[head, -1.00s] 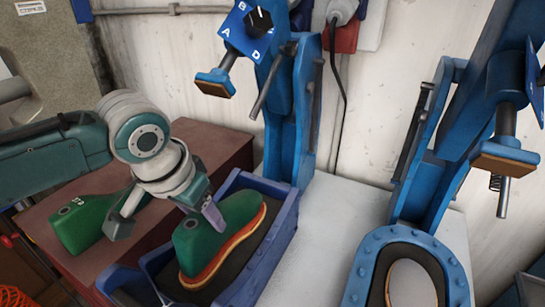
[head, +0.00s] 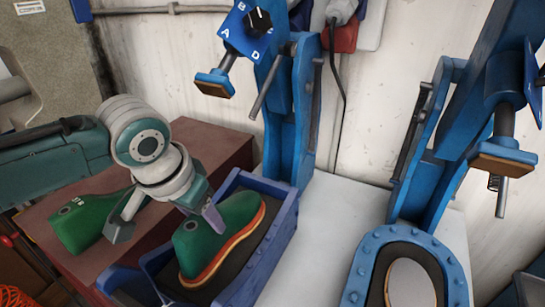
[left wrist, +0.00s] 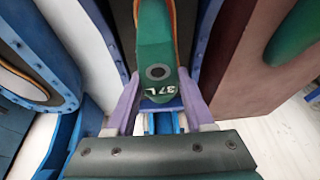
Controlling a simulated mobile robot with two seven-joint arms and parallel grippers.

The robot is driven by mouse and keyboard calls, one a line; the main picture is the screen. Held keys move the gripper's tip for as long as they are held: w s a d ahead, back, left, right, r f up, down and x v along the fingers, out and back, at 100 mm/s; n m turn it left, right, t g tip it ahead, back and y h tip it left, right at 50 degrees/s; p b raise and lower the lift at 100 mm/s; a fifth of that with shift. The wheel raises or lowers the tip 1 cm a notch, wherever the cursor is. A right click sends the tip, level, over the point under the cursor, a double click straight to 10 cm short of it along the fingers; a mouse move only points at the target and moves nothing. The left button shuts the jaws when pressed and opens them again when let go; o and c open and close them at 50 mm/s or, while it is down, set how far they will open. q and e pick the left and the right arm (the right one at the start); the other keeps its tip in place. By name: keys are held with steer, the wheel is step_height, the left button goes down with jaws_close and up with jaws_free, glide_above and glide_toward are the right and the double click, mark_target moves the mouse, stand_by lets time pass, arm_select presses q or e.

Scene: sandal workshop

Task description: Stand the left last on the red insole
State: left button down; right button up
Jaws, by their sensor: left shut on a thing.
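In the left wrist view both purple fingers (left wrist: 158,88) flank the last. My right gripper is not in view.
A blue open-sided holder (head: 262,262) surrounds the black pad. Another green last (head: 85,222) lies on the brown-red bench (head: 218,150) at left. Blue presses (head: 306,120) stand behind and at right; the right one has a padded blue rim (head: 362,272). The white tabletop (head: 325,225) between is clear.

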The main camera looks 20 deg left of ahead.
arm_select(q)
steer(key=shift+f, duration=0.15)
steer(key=shift+c, duration=1)
jaws_free()
